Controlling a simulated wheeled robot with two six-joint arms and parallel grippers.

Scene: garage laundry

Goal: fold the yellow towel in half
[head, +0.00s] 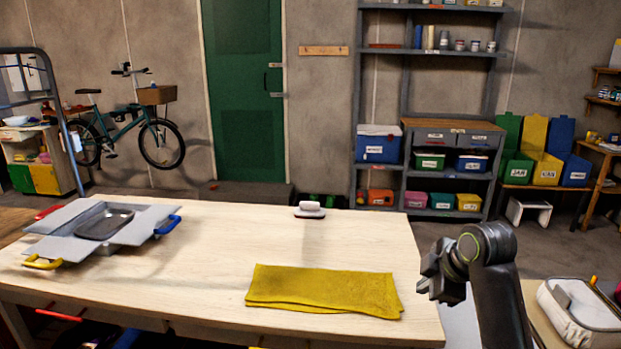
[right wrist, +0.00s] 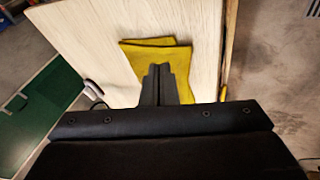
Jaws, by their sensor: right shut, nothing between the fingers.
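The yellow towel (head: 325,289) lies flat near the front right of the pale wooden table. It is a long strip with layered edges showing at its left end, so it looks doubled over. My right gripper (head: 428,278) is just right of the towel, above the table's right edge, and apart from the towel. In the right wrist view its two fingers (right wrist: 158,75) are together with nothing between them, and the towel (right wrist: 155,55) shows beyond and around them. My left gripper is in neither view.
On the table (head: 200,245), a grey flapped box (head: 70,240) with a dark tray (head: 105,223) stands at the left. A white-handled brush-like thing (head: 309,210) lies at the back edge. The table's middle is clear. A white case (head: 585,315) stands to the right.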

